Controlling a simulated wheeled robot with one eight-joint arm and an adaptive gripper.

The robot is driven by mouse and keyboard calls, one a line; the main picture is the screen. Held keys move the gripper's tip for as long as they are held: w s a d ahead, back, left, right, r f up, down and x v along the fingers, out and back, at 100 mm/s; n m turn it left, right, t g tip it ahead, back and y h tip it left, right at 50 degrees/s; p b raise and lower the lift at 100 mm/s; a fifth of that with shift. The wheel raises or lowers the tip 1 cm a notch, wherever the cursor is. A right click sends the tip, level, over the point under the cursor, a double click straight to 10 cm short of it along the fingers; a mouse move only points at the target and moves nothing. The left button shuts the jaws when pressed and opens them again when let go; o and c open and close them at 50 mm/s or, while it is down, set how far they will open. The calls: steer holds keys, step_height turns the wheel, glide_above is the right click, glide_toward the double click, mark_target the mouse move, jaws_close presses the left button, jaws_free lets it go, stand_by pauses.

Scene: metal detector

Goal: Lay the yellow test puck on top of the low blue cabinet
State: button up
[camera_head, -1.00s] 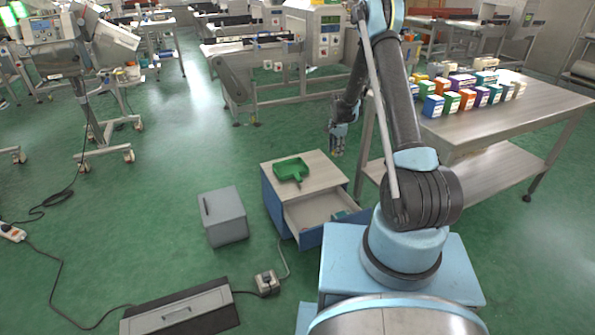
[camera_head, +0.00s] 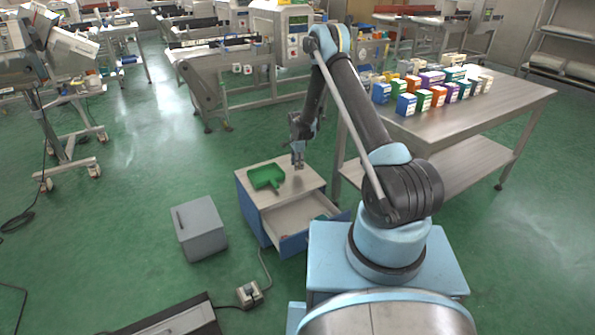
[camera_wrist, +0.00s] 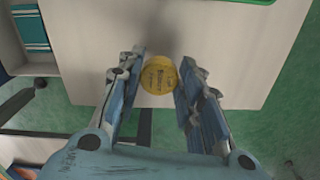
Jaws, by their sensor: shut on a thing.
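The yellow test puck (camera_wrist: 159,76) is a round disc with dark print, held between the fingertips of my gripper (camera_head: 298,163). In the wrist view the gripper (camera_wrist: 161,60) is shut on it, with the pale cabinet top behind. The low blue cabinet (camera_head: 248,203) has a pale wooden top and an open drawer (camera_head: 300,214) at its front. In the head view my gripper points down at the back right part of the top. The puck is too small to make out there, and I cannot tell whether it touches the top.
A green dustpan (camera_head: 266,177) lies on the left of the cabinet top. A grey box (camera_head: 200,229) stands on the floor to the left. A steel table (camera_head: 460,120) with several coloured boxes is at right. The right part of the cabinet top looks clear.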

steer(key=shift+f, duration=1.7)
steer(key=shift+f, duration=0.1)
steer(key=o, duration=0.9)
